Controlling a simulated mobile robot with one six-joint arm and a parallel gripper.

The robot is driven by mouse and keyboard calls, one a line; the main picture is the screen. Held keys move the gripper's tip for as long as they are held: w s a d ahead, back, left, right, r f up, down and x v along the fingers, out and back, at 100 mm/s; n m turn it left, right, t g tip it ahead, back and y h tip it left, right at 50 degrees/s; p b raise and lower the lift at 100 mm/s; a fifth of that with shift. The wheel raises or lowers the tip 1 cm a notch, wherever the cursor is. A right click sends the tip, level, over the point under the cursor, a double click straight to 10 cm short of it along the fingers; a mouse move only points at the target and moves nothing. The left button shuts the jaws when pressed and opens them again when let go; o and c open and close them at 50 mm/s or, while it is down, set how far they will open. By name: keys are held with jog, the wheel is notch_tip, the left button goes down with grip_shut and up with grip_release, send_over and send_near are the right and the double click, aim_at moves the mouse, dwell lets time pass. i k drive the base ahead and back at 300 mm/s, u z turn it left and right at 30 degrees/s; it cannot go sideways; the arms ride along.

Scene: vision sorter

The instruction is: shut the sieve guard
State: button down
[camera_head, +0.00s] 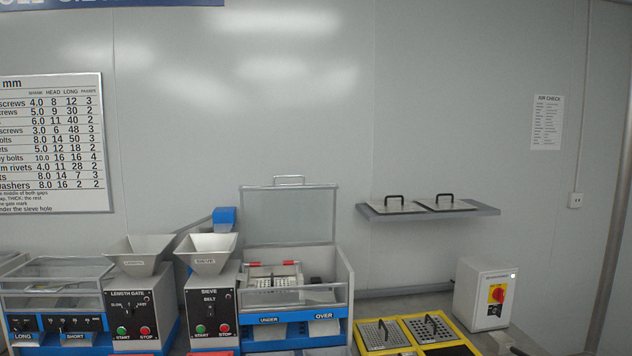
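The sieve guard (290,216) is a clear panel in a grey frame with a handle on its top edge. It stands upright, swung open, at the back of the sieve machine (344,272). Below it the sieve bed (272,283) with its perforated plate and red clips is exposed. A clear front panel of the machine sits above the blue strip marked UNDER and OVER. The sieve control box (211,303) with green and red buttons and a hopper stands left of it. My gripper is not in view.
The length gate machine (133,310) stands at the left beside another guarded unit (55,285). Yellow-framed trays with handled plates (383,335) lie right of the sieve. A wall shelf (428,209) holds two handled plates. A white switch box (485,293) stands at the right.

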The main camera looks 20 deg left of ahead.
aim_at(298, 187)
jog(key=z, duration=0.1)
jog(key=k, duration=0.85)
jog(key=u, duration=0.9)
jog(key=i, duration=1)
